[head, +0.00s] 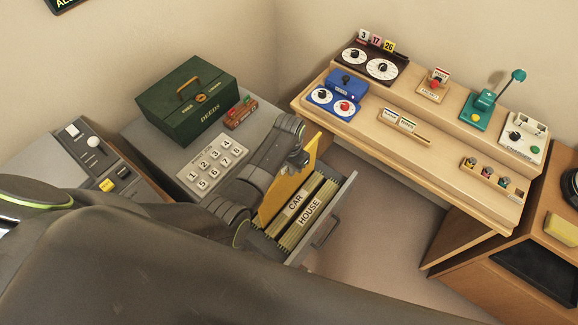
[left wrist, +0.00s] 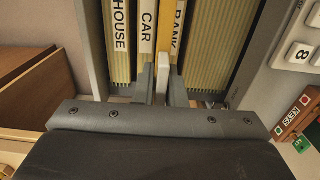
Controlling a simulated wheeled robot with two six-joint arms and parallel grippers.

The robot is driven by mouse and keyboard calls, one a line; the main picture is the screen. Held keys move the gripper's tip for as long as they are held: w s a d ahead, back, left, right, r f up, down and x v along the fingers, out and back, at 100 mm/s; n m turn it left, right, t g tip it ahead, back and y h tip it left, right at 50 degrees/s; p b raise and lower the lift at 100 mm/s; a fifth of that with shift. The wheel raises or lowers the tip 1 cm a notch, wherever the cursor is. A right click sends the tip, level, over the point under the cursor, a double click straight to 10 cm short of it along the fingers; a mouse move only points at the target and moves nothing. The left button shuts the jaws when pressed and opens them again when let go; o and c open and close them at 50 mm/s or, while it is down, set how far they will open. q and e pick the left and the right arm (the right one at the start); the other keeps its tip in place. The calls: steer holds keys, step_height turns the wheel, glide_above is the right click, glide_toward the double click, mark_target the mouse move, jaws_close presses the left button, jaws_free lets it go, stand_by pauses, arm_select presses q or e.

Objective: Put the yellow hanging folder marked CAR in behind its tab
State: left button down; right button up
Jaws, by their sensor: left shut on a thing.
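The yellow hanging folder (head: 288,190) is upright above the open file drawer (head: 343,203), standing higher than the tabs. My left gripper (head: 298,160) is shut on its upper edge. In the left wrist view the yellow folder (left wrist: 166,28) shows as a narrow strip between the white CAR tab (left wrist: 147,28) and the BANK tab (left wrist: 179,28), in front of the fingers. I cannot read a mark on the folder. The CAR tab (head: 295,202) and the HOUSE tab (head: 311,207) show in the head view. The folder's lower edge is hidden. My right gripper is not in view.
A wooden desk (head: 440,160) with several devices stands right of the drawer. Floor between them is clear.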

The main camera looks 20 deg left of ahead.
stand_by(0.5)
arm_select(q)
steer(key=b, duration=0.6)
glide_above(289, 193)
steer(key=w, duration=0.1)
steer(key=shift+a+f, duration=0.1)
steer(key=shift+f, duration=4.25)
steer(key=shift+f+b, duration=4.35)
steer(key=shift+f, duration=0.9)
steer(key=shift+r, duration=0.25)
steer(key=c, duration=1.4)
jaws_free()
steer(key=shift+r+p, duration=0.4)
steer(key=shift+r, duration=0.05)
step_height(289, 193, up, 16)
steer(key=shift+r+p, duration=0.2)
steer(key=shift+p, duration=0.95)
